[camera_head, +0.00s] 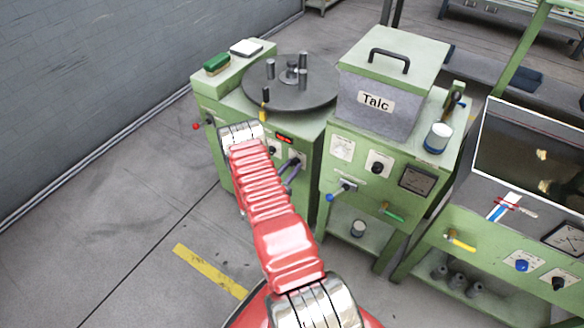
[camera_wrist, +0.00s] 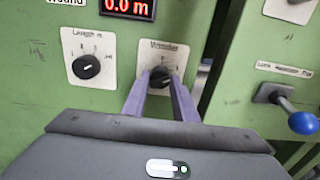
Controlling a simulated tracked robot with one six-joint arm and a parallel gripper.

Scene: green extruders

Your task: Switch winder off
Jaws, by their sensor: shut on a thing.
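The winder (camera_head: 232,118) is the green cabinet at the left of the machines in the head view, with a dark round reel plate (camera_head: 288,92) on top. In the wrist view the winder's dark rotary knob (camera_wrist: 160,74) sits on a white label plate on the green front panel. My gripper (camera_wrist: 161,82) has its two purple-grey fingers on either side of this knob, shut on it. The fingers partly hide the knob and its marks, so its setting cannot be read. My gripper also shows in the head view (camera_head: 291,173) at the front panel.
A second black knob (camera_wrist: 87,66) and a red display (camera_wrist: 128,8) reading 0.0 m are left of the gripped knob. A blue-tipped lever (camera_wrist: 301,123) sticks out at the right. The grey Talc box (camera_head: 376,105) tops the neighbouring cabinet. Floor at the left is clear.

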